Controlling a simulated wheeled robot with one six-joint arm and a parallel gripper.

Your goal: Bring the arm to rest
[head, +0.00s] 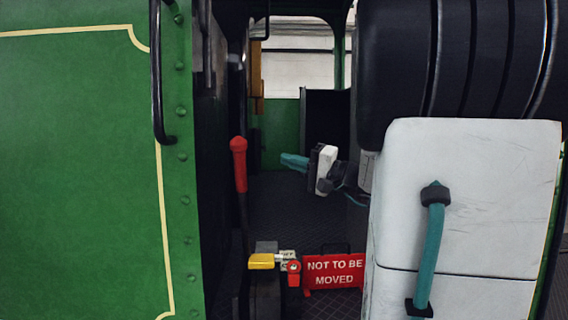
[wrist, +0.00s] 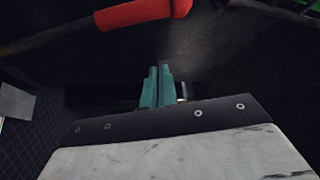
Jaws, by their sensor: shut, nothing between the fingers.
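My gripper (head: 285,160) shows in the middle of the head view, with teal fingers pointing left. It is shut and empty. In the wrist view the two teal fingers (wrist: 159,70) lie side by side with nothing held between them. My arm reaches into the cab space, and part of it is hidden behind my own white casing. A lever with a red handle (head: 239,165) stands to the left of the gripper in the head view. The red handle (wrist: 140,12) also crosses the top of the wrist view. The gripper appears apart from it.
A red sign (head: 335,272) reading "NOT TO BE MOVED" stands low at the centre. A green panel (head: 80,160) fills the left. Dark patterned floor (head: 295,215) lies open below the gripper.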

